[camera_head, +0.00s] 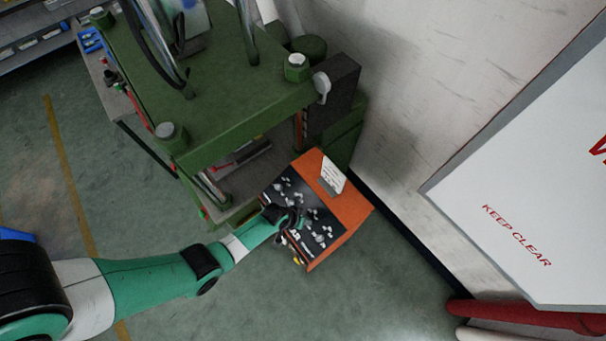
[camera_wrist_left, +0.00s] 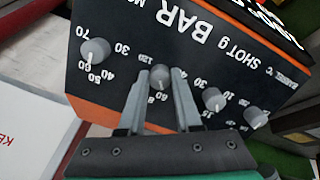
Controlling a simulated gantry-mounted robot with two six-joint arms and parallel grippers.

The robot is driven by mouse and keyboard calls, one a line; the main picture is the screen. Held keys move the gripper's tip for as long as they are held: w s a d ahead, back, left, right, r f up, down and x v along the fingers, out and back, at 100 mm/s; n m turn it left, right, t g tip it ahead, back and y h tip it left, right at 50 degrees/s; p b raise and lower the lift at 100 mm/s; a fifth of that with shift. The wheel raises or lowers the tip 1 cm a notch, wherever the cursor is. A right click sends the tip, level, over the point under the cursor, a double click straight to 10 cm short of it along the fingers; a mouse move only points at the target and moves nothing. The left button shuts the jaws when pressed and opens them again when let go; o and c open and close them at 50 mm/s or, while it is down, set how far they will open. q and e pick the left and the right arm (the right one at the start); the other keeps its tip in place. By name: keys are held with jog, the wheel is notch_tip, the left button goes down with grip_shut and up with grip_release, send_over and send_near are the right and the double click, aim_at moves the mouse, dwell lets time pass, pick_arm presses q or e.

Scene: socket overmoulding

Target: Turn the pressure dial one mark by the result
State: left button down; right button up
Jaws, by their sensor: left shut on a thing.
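The control box (camera_head: 350,207) has an orange body and a black face with several grey dials. In the left wrist view its black panel (camera_wrist_left: 215,65) appears upside down, with printed BAR, SHOT g and BARREL labels. My left gripper (camera_wrist_left: 168,75) is shut on the second grey dial from the left (camera_wrist_left: 160,77), which sits below the BAR lettering; I take it as the pressure dial. Its scale is partly hidden by the fingers, and its pointer is not clear. In the head view my left gripper (camera_head: 285,220) reaches the panel. My right gripper is not in view.
Other dials flank the gripped one: one at the left (camera_wrist_left: 96,50), two at the right (camera_wrist_left: 214,99) (camera_wrist_left: 256,117). A white card (camera_head: 333,172) stands on the box. The green press (camera_head: 225,85) is beside it; a white KEEP CLEAR board (camera_head: 530,190) is at right.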

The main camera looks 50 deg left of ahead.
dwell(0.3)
pick_arm(q)
jog(key=c, duration=0.6)
grip_release()
jog(key=shift+r, duration=0.1)
